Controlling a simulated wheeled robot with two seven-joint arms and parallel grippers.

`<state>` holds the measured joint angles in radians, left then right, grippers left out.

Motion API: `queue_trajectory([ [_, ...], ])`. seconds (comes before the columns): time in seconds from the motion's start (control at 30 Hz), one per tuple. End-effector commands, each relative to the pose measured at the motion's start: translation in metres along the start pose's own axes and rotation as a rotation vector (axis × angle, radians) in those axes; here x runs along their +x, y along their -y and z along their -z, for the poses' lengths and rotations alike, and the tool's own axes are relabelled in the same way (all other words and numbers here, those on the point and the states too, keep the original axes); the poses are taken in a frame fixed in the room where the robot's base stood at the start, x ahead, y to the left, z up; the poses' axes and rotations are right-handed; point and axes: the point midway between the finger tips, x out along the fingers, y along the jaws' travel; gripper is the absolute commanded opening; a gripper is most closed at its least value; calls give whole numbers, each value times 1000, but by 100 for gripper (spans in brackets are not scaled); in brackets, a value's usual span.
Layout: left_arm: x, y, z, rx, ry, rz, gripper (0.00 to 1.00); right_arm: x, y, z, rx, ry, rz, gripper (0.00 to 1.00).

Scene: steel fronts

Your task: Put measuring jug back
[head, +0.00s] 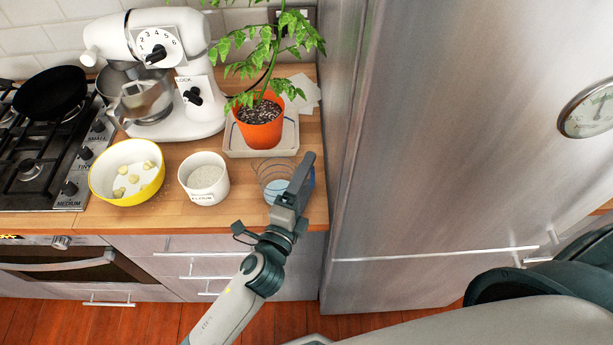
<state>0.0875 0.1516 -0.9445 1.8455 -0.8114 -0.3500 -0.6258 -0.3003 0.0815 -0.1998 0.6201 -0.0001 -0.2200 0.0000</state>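The measuring jug (270,178) is a clear vessel with dark lines on its wall and blue at its lower part. It stands upright near the front edge of the wooden counter, in front of the potted plant. My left gripper (303,170) is at the jug's right side, over a blue part that looks like its handle, and hides some of it. I see the fingers edge-on, so I cannot tell whether they are open or shut on the handle. My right gripper is out of view.
A white flour pot (205,190) and a yellow bowl (128,190) stand left of the jug. Behind are a plant in an orange pot (260,133) on a tray and a white mixer (190,110). A steel fridge (450,130) closes off the right; a gas hob (35,170) is left.

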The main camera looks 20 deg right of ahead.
Motion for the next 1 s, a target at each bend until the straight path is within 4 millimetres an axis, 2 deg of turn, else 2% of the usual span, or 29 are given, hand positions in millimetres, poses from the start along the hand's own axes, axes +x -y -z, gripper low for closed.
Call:
queue_trajectory([
  [0.17, 0, 4, 0, 0, 0, 1, 74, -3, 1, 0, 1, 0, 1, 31],
  [0.37, -18, 0, 0, 0, -1, 0, 74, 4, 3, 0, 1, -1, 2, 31],
  [0.8, -92, 0, 0, -1, 0, -1, 74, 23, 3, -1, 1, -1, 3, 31],
  [1.0, -114, 1, 0, 0, 1, 0, 74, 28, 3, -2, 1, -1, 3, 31],
])
